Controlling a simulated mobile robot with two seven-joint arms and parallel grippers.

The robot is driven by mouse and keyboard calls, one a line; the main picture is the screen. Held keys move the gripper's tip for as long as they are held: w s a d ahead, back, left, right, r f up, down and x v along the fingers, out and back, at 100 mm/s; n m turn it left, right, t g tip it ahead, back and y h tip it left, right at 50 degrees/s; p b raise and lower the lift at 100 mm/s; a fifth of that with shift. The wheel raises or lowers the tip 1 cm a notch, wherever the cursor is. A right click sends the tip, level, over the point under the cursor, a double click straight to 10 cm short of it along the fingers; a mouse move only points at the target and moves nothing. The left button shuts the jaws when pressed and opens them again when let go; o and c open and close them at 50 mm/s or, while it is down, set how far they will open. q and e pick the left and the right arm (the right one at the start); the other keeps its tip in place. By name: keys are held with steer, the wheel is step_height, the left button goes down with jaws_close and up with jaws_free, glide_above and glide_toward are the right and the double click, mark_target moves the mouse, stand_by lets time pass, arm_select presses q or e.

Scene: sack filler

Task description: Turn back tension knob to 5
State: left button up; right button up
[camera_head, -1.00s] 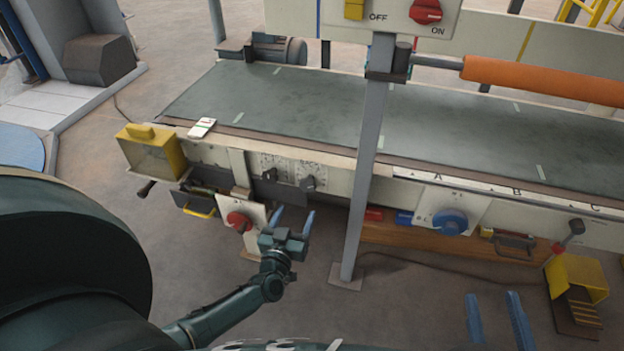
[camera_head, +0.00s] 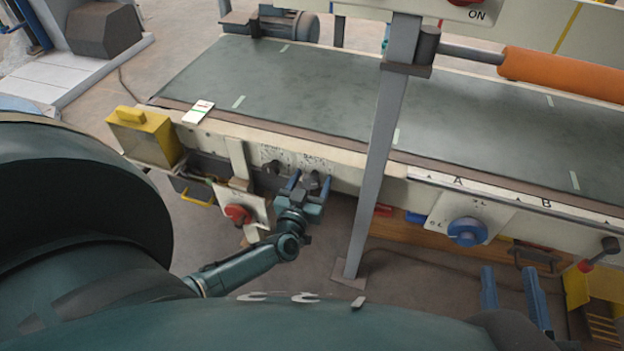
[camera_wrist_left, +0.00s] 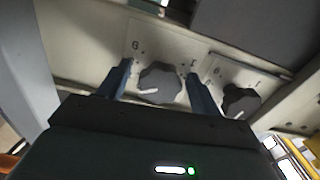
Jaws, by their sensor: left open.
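The back tension knob (camera_head: 312,179), dark grey, is the right one of two dark knobs on the machine's front panel. In the left wrist view this knob (camera_wrist_left: 160,84) has a pale pointer mark and sits between the fingers of my left gripper (camera_head: 309,186). That gripper is open, one finger on each side, with gaps visible; I cannot tell if either finger touches. The second dark knob (camera_head: 272,167) is to the left; it shows at the right in the wrist view (camera_wrist_left: 240,100). The scale numbers are unreadable. My right gripper (camera_head: 515,286) is open and empty at the lower right.
A red knob (camera_head: 237,213) sits left of my left gripper. A grey post (camera_head: 377,150) stands close on its right. A blue knob (camera_head: 467,231) is farther right. A yellow box (camera_head: 145,138) hangs at the machine's left end. The conveyor belt (camera_head: 310,90) lies above.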

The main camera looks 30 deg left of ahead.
arm_select(q)
steer(key=c, duration=1)
steer(key=shift+o, duration=0.2)
steer(key=n, duration=0.5)
steer(key=shift+n, duration=0.3)
steer(key=shift+n+b, duration=0.4)
steer(key=shift+n, duration=2.7)
